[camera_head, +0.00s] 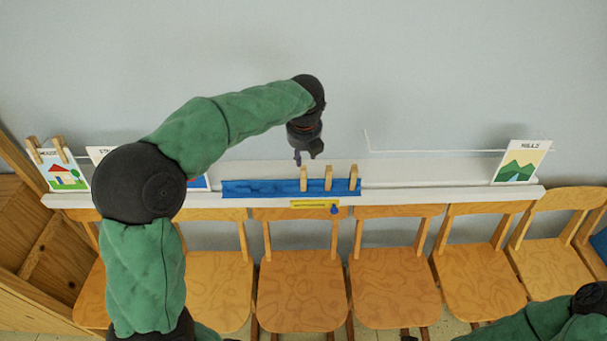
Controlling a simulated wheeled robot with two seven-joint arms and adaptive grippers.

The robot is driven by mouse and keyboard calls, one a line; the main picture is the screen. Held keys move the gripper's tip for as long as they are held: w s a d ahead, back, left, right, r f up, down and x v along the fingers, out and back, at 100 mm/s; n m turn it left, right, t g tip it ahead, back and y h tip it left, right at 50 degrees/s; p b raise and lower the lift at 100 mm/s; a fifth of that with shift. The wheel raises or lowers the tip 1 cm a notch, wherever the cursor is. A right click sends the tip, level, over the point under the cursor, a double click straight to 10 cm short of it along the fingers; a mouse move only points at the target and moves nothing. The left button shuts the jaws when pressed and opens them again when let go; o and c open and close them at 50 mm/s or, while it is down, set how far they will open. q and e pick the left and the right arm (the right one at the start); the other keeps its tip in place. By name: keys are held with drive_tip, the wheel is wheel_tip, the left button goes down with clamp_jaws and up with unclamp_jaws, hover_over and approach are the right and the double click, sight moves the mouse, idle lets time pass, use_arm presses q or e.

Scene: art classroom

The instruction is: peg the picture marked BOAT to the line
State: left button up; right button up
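A row of pictures stands along a white ledge (430,199) against the wall. Behind my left arm, a strip of a picture with blue and red (199,183) shows; its title is hidden, so I cannot tell if it is BOAT. A thin pale line (435,151) runs along the wall. Three wooden pegs stand upright in a blue holder (245,188): left peg (303,180), middle peg (328,178) and right peg (353,178). My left gripper (306,160) points down just above the left peg, with its fingers apart and empty. My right gripper is out of view.
A house picture (67,178) with two pegs is at far left, beside a mostly hidden picture (97,153). A hills picture (519,169) is at right. Several wooden chairs (300,290) line the front. A wooden cabinet (40,250) stands at left.

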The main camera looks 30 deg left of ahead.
sight(304, 168)
use_arm(q)
drive_tip(key=b+x, duration=0.6)
drive_tip(key=x, duration=0.5)
drive_tip(key=shift+w+f, duration=0.1)
drive_tip(key=shift+f, duration=0.1)
drive_tip(key=c, duration=0.6)
drive_tip(key=shift+r, duration=0.15)
drive_tip(key=shift+r+p, duration=1.15)
drive_tip(key=shift+p, duration=0.1)
drive_tip(key=shift+r+p, duration=1.85)
drive_tip(key=shift+p, duration=0.35)
